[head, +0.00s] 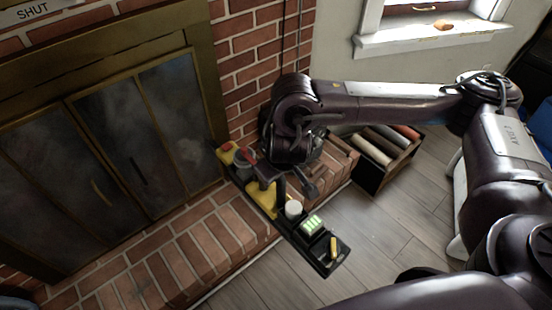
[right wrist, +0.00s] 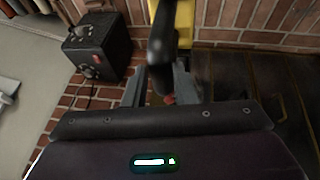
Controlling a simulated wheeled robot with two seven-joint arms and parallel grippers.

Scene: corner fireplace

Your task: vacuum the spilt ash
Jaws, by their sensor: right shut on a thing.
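My right gripper (head: 290,182) is low over the brick hearth, in front of the shut fireplace doors. In the right wrist view its fingers (right wrist: 160,88) are shut around a black handle (right wrist: 161,45). A yellow part (right wrist: 185,18) shows just beyond the handle. In the head view a yellow and black tool, which looks like a hand vacuum (head: 262,197), shows below the gripper, partly hidden by it. I cannot make out the spilt ash. My left gripper is not in view.
A long black tray (head: 320,268) by the hearth edge bears a white cylinder (head: 293,209), a green-lit block (head: 312,225) and a small yellow item (head: 333,247). A log box (head: 385,180) stands right. A black box (right wrist: 98,45) with a cable shows in the wrist view.

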